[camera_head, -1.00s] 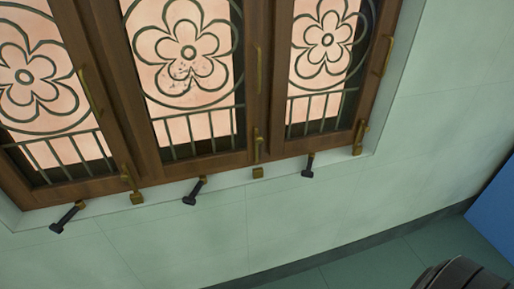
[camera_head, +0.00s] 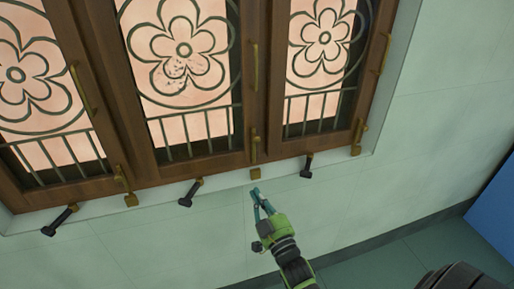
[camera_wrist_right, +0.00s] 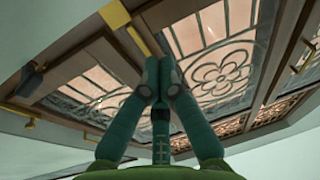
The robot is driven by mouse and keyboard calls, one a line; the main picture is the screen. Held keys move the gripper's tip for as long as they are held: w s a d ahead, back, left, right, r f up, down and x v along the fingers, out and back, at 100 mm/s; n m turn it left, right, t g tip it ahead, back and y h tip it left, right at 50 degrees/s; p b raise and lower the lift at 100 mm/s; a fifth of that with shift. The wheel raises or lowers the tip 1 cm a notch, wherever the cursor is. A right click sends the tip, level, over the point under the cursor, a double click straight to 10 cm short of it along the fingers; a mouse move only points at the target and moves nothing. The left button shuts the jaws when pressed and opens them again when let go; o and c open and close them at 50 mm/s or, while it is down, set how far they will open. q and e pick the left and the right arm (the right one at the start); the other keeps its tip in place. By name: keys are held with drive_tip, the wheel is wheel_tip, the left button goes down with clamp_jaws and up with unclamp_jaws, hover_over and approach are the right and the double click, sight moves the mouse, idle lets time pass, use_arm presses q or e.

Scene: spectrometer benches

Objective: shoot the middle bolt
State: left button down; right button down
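The middle bolt (camera_head: 256,144) is a slim upright brass rod at the foot of the middle window leaf. Its small brass keeper (camera_head: 255,173) sits on the sill just below. My right gripper (camera_head: 257,191) is just below that keeper, pointing up toward it, with a small apparent gap. A brass rod (camera_wrist_right: 138,41) and a brass block (camera_wrist_right: 115,14) show just beyond the fingertips. My left gripper is not in view.
Similar bolts stand at left (camera_head: 123,181) and right (camera_head: 361,131). Dark stays jut from the sill at left (camera_head: 58,221), centre (camera_head: 190,193) and right (camera_head: 306,167); the last two flank my gripper. A blue panel (camera_head: 497,213) stands at far right.

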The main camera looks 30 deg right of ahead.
wheel_tip(320, 180, up, 12)
drive_tip(key=s+d+t+h, duration=0.1)
drive_tip(key=s+t, duration=0.1)
drive_tip(key=t, duration=0.1)
drive_tip(key=shift+s+d+r+t, duration=0.2)
drive_tip(key=shift+d+t, duration=0.1)
drive_tip(key=shift+d, duration=0.1)
wheel_tip(320, 180, up, 5)
drive_tip(key=p, duration=0.3)
hover_over(257, 140)
drive_tip(key=s+a, duration=0.2)
drive_tip(key=s, duration=0.1)
drive_tip(key=f, duration=0.2)
drive_tip(key=w+f, duration=0.1)
drive_tip(key=shift+d+f, duration=0.15)
drive_tip(key=shift+d, duration=0.2)
drive_tip(key=shift+d+f, duration=0.1)
drive_tip(key=shift+f, duration=0.35)
